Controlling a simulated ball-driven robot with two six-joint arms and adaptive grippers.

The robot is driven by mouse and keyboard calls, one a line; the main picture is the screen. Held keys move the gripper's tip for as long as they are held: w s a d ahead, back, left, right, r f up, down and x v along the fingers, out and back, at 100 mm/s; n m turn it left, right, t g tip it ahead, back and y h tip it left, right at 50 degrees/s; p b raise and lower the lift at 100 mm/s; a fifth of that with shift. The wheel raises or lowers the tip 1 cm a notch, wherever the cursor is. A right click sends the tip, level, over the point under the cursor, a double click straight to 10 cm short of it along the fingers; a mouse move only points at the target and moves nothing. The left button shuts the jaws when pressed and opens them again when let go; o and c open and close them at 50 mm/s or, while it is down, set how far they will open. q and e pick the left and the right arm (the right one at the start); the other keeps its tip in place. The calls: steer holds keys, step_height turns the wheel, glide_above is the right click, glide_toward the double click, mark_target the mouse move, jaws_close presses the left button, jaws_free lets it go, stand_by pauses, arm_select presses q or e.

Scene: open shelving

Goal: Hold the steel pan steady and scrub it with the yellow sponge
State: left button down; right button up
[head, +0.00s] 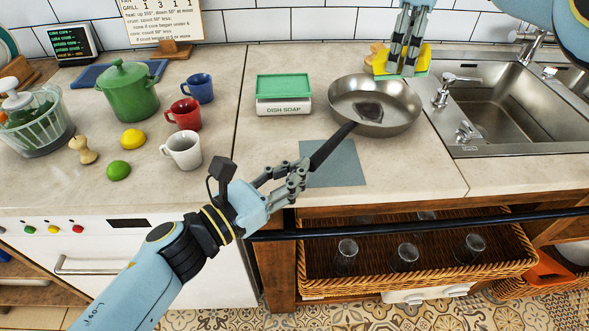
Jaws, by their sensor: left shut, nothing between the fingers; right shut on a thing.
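The steel pan (345,103) stands on the counter left of the sink, with its black handle (330,146) reaching toward the front left. My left gripper (303,168) is at the free end of the handle, its fingers shut with nothing between them. Whether they touch the handle is hard to tell. My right gripper (407,66) comes down from the top and is shut on the yellow sponge (421,62). It holds the sponge behind and above the pan's far right rim, apart from the pan's inside. The fingers hide part of the sponge.
A dish soap box with a green top (284,92) stands left of the pan. A grey-blue cloth (338,165) lies under the handle. The sink (500,100) and its taps (455,90) are at the right. Mugs (184,150), fruit and a green pot (130,92) fill the left counter.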

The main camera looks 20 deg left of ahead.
arm_select(q)
steer(key=c, duration=1.6)
jaws_free()
steer(key=shift+o, duration=0.2)
